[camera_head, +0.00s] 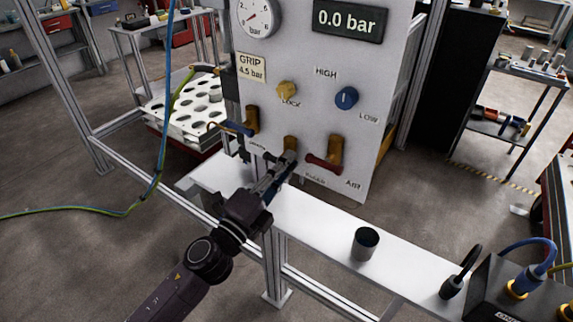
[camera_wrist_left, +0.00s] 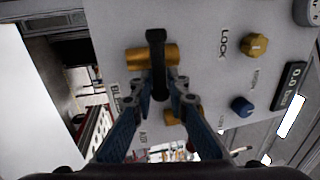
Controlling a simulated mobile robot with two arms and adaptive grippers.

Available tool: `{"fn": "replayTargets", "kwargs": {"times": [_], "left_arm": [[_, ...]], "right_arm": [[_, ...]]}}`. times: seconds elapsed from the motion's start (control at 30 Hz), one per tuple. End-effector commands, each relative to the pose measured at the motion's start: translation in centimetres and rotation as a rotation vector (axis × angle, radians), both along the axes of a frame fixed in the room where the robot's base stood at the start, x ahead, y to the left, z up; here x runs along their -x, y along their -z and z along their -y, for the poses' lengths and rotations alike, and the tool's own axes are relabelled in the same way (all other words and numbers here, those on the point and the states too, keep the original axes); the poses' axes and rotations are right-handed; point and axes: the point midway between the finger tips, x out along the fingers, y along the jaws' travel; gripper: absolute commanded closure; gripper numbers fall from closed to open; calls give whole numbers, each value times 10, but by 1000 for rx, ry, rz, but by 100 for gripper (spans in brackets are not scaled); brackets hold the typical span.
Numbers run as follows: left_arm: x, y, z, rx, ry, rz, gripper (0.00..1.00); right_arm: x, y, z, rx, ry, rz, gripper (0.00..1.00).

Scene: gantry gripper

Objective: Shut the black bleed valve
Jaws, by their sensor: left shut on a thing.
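The black bleed valve is on the white panel. Its brass body (camera_head: 290,143) shows low on the panel in the head view, between the blue-handled and red-handled valves. In the left wrist view, its black handle (camera_wrist_left: 156,55) lies across the brass body (camera_wrist_left: 134,58). My left gripper (camera_head: 284,163) reaches up to it from below. In the left wrist view, the fingers of my left gripper (camera_wrist_left: 160,85) are closed around the lower part of the black handle. The fingers hide part of the valve in the head view. My right gripper is not in view.
A blue-handled valve (camera_head: 239,128) is close on the left, and a red-handled valve (camera_head: 325,163) close on the right. A gold lock knob (camera_head: 287,89) and blue knob (camera_head: 346,98) are above. The display (camera_head: 348,18) reads 0.0 bar. A dark cup (camera_head: 365,243) stands on the white shelf (camera_head: 318,222).

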Motion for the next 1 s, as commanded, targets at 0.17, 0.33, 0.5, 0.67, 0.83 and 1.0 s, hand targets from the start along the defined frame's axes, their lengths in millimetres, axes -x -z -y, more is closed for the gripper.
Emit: {"fn": "replayTargets", "kwargs": {"times": [0.17,0.33,0.5,0.67,0.83,1.0], "left_arm": [[1,2,1,-2,2,-2,100],[1,2,0,-2,1,-2,72],[0,1,0,0,0,-2,72],[3,2,-2,0,0,-2,72],[19,7,-14,-1,-1,-5,72],[46,14,-33,0,-1,-7,72]], "right_arm": [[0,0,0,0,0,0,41],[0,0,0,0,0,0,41],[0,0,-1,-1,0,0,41],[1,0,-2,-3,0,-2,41],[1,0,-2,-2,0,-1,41],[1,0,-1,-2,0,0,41]]}}
